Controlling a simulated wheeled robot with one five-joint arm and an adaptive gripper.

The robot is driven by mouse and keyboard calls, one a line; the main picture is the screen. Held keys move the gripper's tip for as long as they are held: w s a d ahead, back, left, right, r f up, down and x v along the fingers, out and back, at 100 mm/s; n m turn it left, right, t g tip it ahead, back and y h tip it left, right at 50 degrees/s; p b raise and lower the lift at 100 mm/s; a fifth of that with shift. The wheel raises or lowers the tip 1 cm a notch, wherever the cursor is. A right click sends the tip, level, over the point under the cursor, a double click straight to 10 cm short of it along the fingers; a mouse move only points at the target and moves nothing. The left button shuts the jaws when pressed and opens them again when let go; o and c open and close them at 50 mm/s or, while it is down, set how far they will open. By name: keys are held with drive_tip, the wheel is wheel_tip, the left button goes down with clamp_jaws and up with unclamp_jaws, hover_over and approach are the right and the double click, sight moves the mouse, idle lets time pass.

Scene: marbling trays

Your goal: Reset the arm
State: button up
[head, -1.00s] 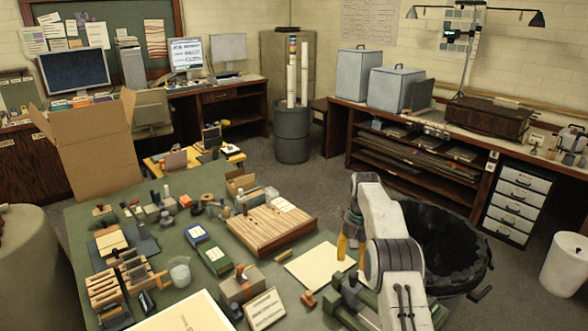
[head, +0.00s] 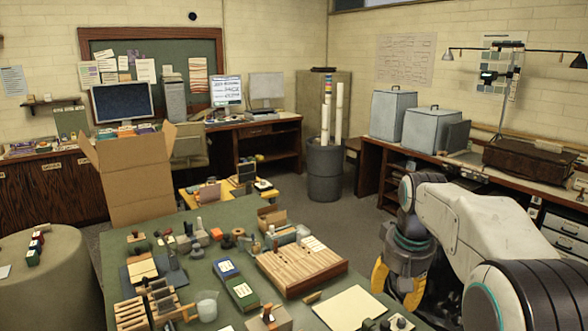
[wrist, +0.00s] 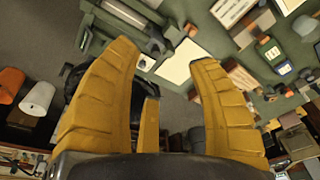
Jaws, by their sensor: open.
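My arm (head: 480,225) is at the right of the head view, bent, with the forearm hanging down at its far end. My gripper (head: 395,285) points downward beside the right edge of the green table; its yellow fingers show partly.
The green table (head: 190,228) holds a slatted wooden rack (head: 300,265), a cream sheet (head: 348,308), a glass beaker (head: 207,306) and several small items. An open cardboard box (head: 135,180) stands behind it. A dark bin (head: 323,170) stands farther back on the floor.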

drive_tip(key=s+a+f+t, duration=0.1)
drive_tip(key=s, duration=1.2)
drive_tip(key=s+a+f+n+t, duration=0.1)
drive_tip(key=s+a+f, duration=0.1)
drive_tip(key=s, duration=1.1)
drive_tip(key=shift+f, duration=0.15)
